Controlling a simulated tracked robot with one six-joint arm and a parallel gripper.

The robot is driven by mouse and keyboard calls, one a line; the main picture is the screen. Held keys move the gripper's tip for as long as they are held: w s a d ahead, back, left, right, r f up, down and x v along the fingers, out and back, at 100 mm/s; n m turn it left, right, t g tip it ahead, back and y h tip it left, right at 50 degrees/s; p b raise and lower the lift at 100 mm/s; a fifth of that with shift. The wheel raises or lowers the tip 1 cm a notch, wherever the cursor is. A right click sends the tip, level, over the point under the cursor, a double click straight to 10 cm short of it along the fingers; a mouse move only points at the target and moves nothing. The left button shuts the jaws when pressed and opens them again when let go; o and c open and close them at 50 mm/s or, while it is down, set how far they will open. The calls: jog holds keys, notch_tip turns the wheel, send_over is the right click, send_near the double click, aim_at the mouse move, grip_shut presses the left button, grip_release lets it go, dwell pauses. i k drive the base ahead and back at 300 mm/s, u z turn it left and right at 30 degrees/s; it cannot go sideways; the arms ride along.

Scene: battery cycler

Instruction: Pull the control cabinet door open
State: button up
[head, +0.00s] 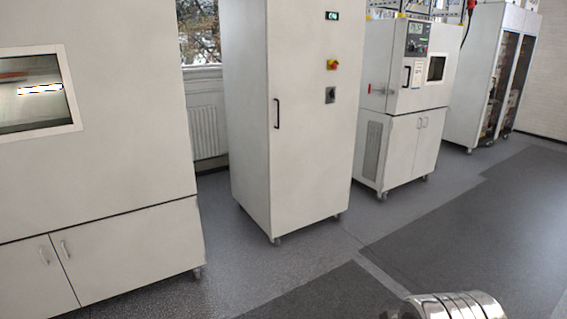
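The tall pale control cabinet (311,135) stands upright on casters in the middle of the head view. Its front door looks shut. A dark vertical handle (277,114) is on the left side of the door. A green-lit display (331,16), a red and yellow switch (333,64) and a grey rotary switch (330,95) are on the right side of the front. My gripper is not in view. A shiny metal part that looks like mine shows at the bottom right, well apart from the cabinet.
A large pale chamber (120,110) with a window stands at left. The grey floor (470,220) in front is clear. A radiator (203,130) is behind.

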aim_at(311, 141)
jog(key=z, duration=0.3)
jog(key=i, duration=2.85)
jog(key=u, duration=0.9)
jog(key=i, duration=0.55)
jog(key=u, duration=0.7)
jog(key=i, duration=0.45)
jog(key=u, duration=0.25)
